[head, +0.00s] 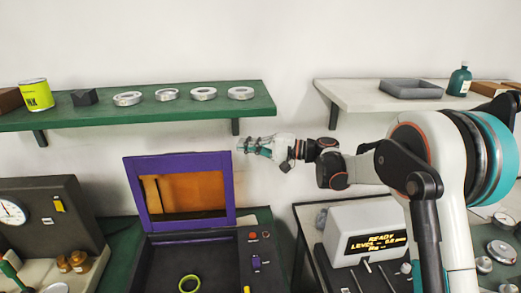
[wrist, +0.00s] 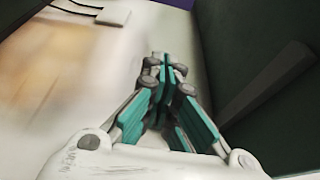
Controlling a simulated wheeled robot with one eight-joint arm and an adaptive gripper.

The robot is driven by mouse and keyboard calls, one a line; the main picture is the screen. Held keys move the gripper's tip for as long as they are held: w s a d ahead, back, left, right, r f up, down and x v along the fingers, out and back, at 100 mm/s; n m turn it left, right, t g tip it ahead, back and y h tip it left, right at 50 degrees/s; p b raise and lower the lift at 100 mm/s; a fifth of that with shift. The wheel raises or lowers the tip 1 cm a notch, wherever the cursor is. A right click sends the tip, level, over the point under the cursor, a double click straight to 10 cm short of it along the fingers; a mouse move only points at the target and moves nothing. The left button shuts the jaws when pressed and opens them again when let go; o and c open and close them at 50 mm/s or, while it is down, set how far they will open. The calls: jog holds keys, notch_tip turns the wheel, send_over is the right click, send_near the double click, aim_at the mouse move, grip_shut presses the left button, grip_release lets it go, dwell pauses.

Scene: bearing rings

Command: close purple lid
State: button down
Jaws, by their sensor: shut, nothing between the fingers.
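The purple lid (head: 180,161) stands raised and open at the back of a dark box (head: 160,262). It is a purple frame around an orange-brown panel. A green ring (head: 189,283) lies inside the box. My gripper (head: 243,145) is at the lid's upper right corner in the head view, pointing left. Whether it touches the lid cannot be told. In the wrist view my gripper (wrist: 163,62) shows its teal fingers together and empty. A small bit of purple (wrist: 178,4) shows at the top edge there.
A green shelf (head: 130,113) with several metal rings (head: 203,94) is above the lid. A white device (head: 362,232) with a display stands right of the box. A dark case with a gauge (head: 12,212) stands left. A white shelf (head: 365,97) is at upper right.

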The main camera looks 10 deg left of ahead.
jog(key=s, duration=0.2)
jog(key=s+a+b, duration=0.1)
jog(key=s, duration=0.1)
jog(key=shift+r, duration=0.1)
dwell(0.5)
